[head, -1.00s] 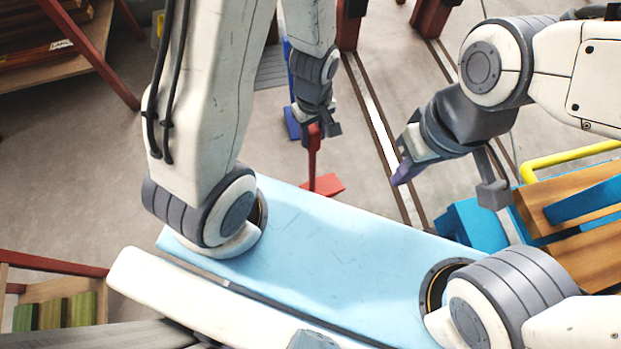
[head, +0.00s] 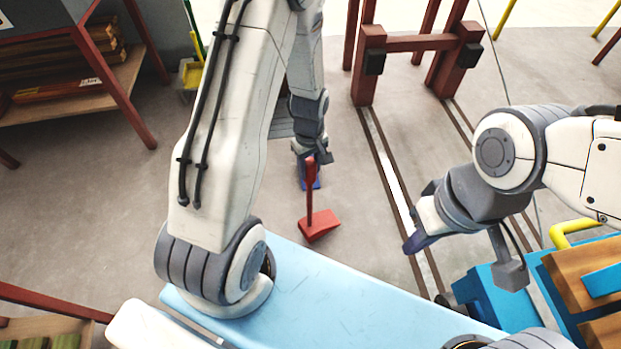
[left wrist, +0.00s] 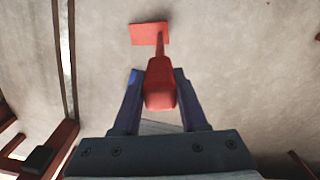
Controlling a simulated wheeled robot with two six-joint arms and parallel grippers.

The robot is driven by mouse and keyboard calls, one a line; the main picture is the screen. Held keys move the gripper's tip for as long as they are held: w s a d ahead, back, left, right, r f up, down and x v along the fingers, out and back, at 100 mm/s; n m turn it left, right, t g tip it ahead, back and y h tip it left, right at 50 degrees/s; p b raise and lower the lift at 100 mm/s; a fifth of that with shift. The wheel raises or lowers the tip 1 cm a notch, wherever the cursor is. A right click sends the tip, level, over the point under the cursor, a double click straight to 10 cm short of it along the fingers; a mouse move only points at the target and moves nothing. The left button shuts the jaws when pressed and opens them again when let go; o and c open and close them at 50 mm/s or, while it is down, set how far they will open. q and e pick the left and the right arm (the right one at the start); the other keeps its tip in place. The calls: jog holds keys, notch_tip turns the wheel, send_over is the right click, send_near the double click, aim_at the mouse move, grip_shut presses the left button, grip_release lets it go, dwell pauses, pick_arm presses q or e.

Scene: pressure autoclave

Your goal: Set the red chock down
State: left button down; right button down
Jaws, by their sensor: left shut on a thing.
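The red chock is a red wedge (head: 319,227) with an upright red handle. My left gripper (head: 311,168) is shut on the top of the handle, and the wedge hangs below it, at or close to the floor. I cannot tell whether it touches. In the left wrist view the handle top (left wrist: 160,86) sits between the two blue fingers of my left gripper (left wrist: 158,84), with the wedge (left wrist: 150,33) beyond it on a floor background. My right gripper (head: 418,238) is apart from the chock, off to the right; its opening is not clear.
A floor rail (head: 395,190) runs to the right of the chock, toward a red frame (head: 415,43). A blue cart with wooden blocks (head: 585,275) stands at right. A wooden shelf (head: 75,97) is at upper left. Floor left of the chock is clear.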

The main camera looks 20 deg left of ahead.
pick_arm(q)
jog(key=shift+w+f+b, duration=0.1)
jog(key=shift+f+b, duration=0.9)
jog(key=shift+f, duration=1.1)
jog(key=shift+c, duration=2.2)
grip_release()
